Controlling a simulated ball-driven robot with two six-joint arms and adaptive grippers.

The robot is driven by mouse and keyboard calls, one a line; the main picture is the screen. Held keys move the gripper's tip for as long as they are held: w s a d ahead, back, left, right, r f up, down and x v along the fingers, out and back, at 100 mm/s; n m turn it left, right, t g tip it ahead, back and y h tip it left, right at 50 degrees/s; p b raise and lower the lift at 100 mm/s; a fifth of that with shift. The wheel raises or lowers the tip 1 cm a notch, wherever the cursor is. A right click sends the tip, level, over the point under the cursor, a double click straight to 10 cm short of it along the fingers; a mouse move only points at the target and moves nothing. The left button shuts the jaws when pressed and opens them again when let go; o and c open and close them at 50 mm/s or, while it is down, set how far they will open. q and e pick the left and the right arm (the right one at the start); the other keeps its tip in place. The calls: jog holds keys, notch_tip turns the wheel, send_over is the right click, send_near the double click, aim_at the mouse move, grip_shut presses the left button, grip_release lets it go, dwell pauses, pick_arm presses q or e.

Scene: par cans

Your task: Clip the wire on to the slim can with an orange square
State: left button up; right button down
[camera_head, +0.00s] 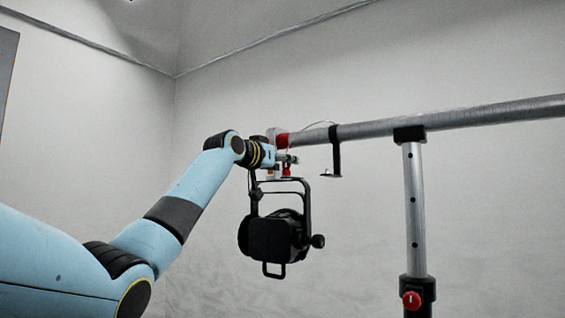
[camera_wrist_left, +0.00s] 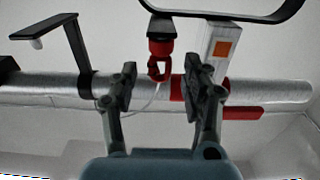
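A black can light (camera_head: 272,238) hangs in its yoke below the left end of a horizontal pipe in the head view. In the left wrist view, an orange square (camera_wrist_left: 222,48) is on a pale clamp piece beside the yoke (camera_wrist_left: 230,12). A red clip (camera_wrist_left: 158,66) hangs from a black fitting at the yoke, and a thin pale wire (camera_wrist_left: 150,104) runs near it across the pipe. My left gripper (camera_wrist_left: 160,72) is open, its fingers on either side of the red clip, without clear contact. In the head view the left gripper (camera_head: 286,159) is just above the yoke.
The metal pipe (camera_head: 460,117) runs right, on an upright stand (camera_head: 414,215) with a red knob (camera_head: 411,300). A black bracket (camera_head: 335,152) hangs from the pipe right of the can. Red bands (camera_wrist_left: 243,113) mark the pipe end. Space below the pipe between can and stand is clear.

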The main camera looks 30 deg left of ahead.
pick_arm(q)
jog(key=s, duration=1.2)
jog(key=shift+a, duration=0.15)
dwell(1.1)
